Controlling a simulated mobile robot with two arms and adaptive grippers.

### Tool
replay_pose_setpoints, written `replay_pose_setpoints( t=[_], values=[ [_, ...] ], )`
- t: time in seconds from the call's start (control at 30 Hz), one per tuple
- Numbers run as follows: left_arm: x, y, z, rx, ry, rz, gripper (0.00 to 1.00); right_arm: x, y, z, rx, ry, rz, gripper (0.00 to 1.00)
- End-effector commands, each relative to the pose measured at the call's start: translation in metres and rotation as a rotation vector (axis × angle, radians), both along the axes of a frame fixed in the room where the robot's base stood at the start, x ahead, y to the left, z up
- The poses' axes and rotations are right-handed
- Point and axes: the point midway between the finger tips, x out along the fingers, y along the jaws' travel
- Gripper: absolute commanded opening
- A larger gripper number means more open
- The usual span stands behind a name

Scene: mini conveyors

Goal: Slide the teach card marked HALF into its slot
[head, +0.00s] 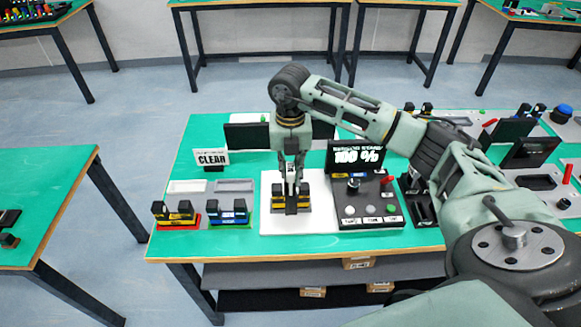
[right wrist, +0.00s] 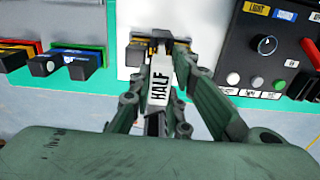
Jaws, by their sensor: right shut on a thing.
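My right gripper (head: 292,184) points down over a black and yellow block (head: 278,198) on a white plate. In the right wrist view it is shut on a white card marked HALF (right wrist: 159,86), held between its two fingers. The card's far end meets or overlaps the black and yellow block (right wrist: 138,53) in that view. I cannot tell whether it touches the block or sits in a slot there. The card's lettering does not show in the head view. My left gripper is not in view.
A black control panel (head: 371,212) with knobs and a 100 % display (head: 357,156) stands right of the white plate (head: 270,225). Yellow-labelled (head: 173,211) and blue-labelled (head: 228,211) blocks stand to the left. A CLEAR sign (head: 211,158) stands behind them.

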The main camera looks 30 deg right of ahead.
Motion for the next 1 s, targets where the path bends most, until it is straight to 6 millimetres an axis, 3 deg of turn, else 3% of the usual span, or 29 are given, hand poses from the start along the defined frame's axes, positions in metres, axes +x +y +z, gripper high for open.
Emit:
replay_pose_setpoints(
  t=[1.0],
  values=[
    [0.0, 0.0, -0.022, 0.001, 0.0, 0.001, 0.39, 0.0, 0.0, -0.031, 0.0, 0.0, 0.0, 0.0]
  ],
)
